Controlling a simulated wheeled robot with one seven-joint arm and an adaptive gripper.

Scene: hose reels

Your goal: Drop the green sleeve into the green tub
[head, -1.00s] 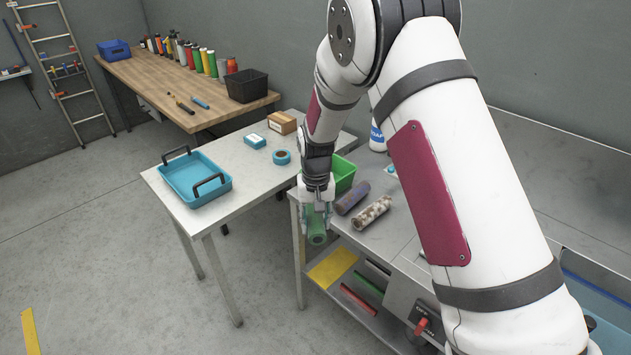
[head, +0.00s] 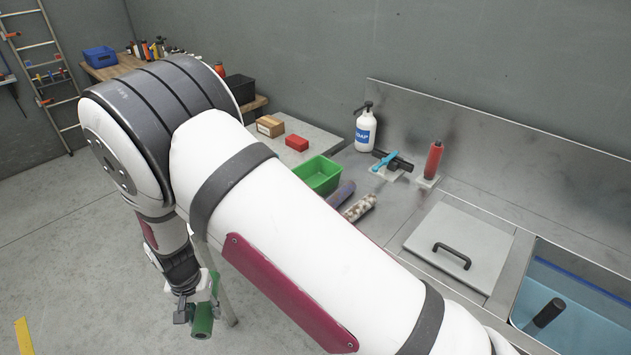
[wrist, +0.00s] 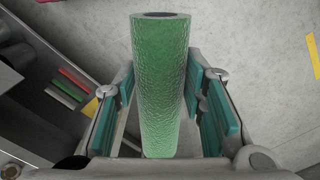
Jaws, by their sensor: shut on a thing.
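The green sleeve (head: 203,322) is held in my gripper (head: 196,309), low at the left in the head view and away from the counter. In the wrist view the sleeve (wrist: 160,75) lies between the two teal finger pads of my gripper (wrist: 165,105), its open far end pointing up the picture with bare floor behind it. The green tub (head: 325,186) stands on the metal counter, up and right of my gripper in the head view and behind my arm. The part of its inside that I see looks empty.
A purple sleeve (head: 338,195) and a mottled sleeve (head: 360,208) lie beside the tub. A soap bottle (head: 365,130), a red cylinder (head: 432,160) and a lid with a handle (head: 460,248) are on the counter. My arm hides most of the side table.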

